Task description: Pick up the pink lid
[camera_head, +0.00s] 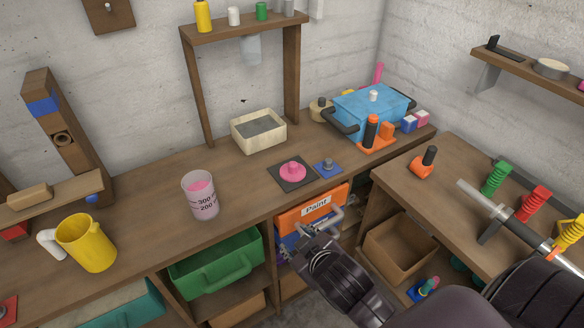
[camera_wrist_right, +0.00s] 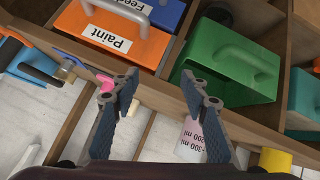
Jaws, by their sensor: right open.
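The pink lid (camera_head: 292,169) is a round disc with a knob. It sits on a dark square plate (camera_head: 281,181) on the workbench, and a sliver of pink (camera_wrist_right: 104,82) shows beside a finger in the right wrist view. My right gripper (camera_head: 308,245) is in front of the bench edge, near the orange drawer and apart from the lid. In the right wrist view the gripper (camera_wrist_right: 161,89) has its fingers spread with nothing between them. My left gripper does not show.
A measuring cup (camera_head: 201,197) with pink contents stands left of the lid, and a blue plate with a knob (camera_head: 328,168) lies right of it. An orange drawer (camera_head: 305,211) labelled Paint and a green bin (camera_head: 215,267) sit under the bench edge. A stone-coloured box (camera_head: 258,143) stands behind.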

